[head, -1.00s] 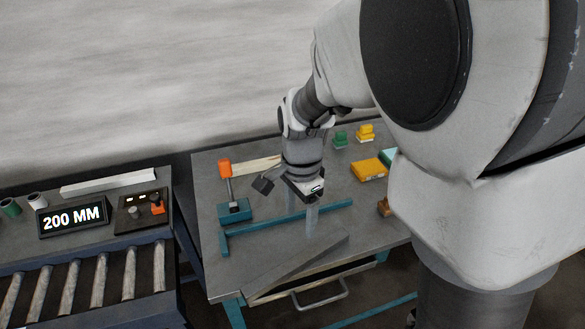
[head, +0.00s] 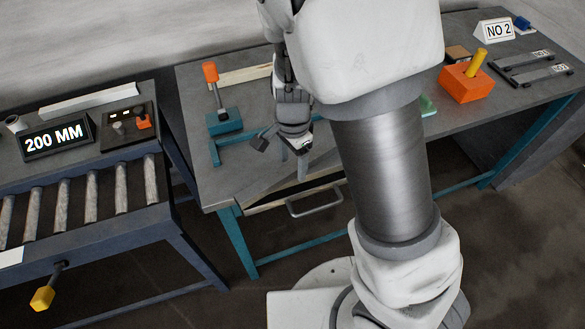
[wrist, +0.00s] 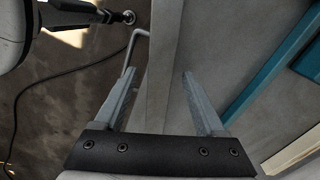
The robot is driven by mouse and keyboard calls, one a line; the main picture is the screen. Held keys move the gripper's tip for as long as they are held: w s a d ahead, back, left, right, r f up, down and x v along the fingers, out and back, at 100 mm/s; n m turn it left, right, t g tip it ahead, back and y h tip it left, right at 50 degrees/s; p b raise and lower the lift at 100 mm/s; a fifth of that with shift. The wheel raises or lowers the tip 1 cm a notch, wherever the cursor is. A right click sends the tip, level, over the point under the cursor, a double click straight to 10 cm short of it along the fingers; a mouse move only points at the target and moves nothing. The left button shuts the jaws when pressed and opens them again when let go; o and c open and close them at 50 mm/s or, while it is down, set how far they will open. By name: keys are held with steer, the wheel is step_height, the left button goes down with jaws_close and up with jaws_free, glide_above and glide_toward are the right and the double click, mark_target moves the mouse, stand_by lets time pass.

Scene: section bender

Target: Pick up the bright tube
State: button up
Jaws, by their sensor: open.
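A plain grey length of section (head: 268,186) lies along the front edge of the workbench; I cannot tell for sure whether it is the bright tube. In the wrist view a pale grey strip (wrist: 164,45) runs between my fingers, apart from both. My gripper (head: 294,164) is open and empty, pointing down over the front of the bench; its two fingers also show in the wrist view (wrist: 158,76). A teal bar (wrist: 262,88) lies to the right there. A light grey bar (head: 90,97) lies at the back of the left table.
A teal stand with an orange-topped lever (head: 223,118) stands behind my gripper. A drawer handle (head: 315,204) juts out below the bench front. The roller table (head: 95,205) with a "200 MM" display (head: 57,137) is at left. An orange block (head: 466,84) sits at right. My arm hides the bench middle.

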steer(key=shift+f, duration=0.55)
jaws_close()
